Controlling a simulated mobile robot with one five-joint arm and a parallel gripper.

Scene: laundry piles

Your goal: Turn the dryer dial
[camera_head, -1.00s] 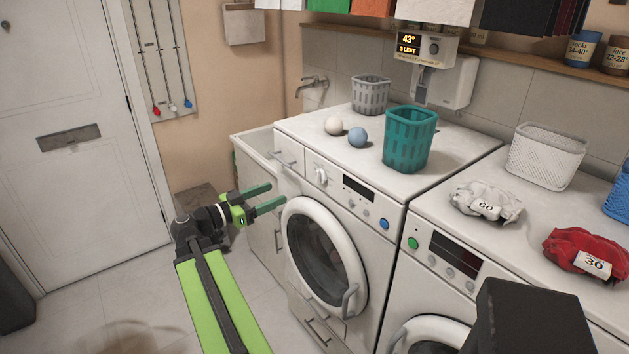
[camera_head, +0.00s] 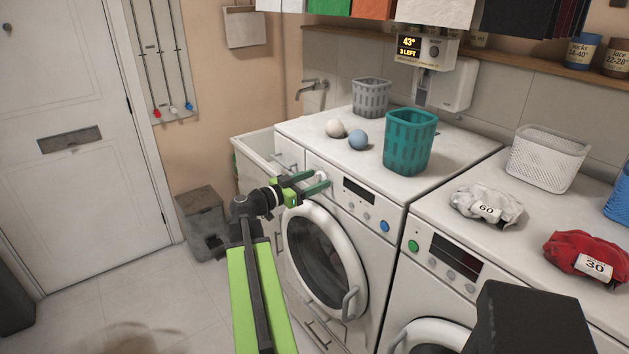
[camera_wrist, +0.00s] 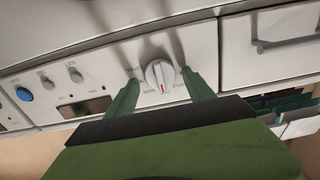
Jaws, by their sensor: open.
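The white round dial (camera_wrist: 159,75) sits on the white panel of the left machine (camera_head: 365,206). In the wrist view it has a raised grip bar and a red mark, with small print around it. My gripper (camera_head: 322,178) is open in front of that panel. In the wrist view its two green fingers (camera_wrist: 158,85) stand on either side of the dial, apart from it as far as I can tell. In the head view the dial (camera_head: 321,175) is mostly hidden by the fingers.
A teal basket (camera_head: 409,142), a grey basket (camera_head: 371,97) and two balls (camera_head: 358,140) stand on the left machine. A second machine (camera_head: 440,243) stands to the right with cloth bundles on top. A grey bin (camera_head: 203,222) stands on the floor at left.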

